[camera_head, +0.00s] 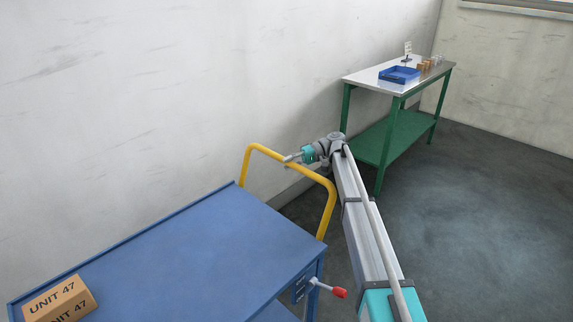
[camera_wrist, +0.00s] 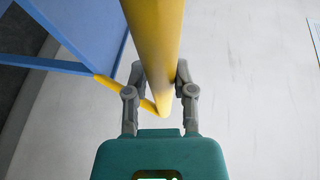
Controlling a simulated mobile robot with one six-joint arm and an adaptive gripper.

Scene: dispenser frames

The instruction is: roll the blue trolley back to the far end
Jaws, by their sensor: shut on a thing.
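The blue trolley (camera_head: 190,255) stands in the lower left of the head view, with its yellow push handle (camera_head: 329,212) rising at the end nearest the green-framed table. My gripper (camera_head: 290,158) is at the top bar of that handle. In the wrist view the yellow handle (camera_wrist: 157,45) runs between the two fingers of my gripper (camera_wrist: 160,83), which are shut on it. Part of the blue trolley (camera_wrist: 75,25) shows at the upper left there. The trolley's wheels are out of view.
A cardboard box (camera_head: 60,300) marked UNIT 47 sits on the trolley top. A red-tipped lever (camera_head: 339,292) sticks out from the trolley's corner. A green-framed table (camera_head: 365,83) with a blue tray (camera_head: 399,75) stands at the back. A wall runs along the left; floor at right is clear.

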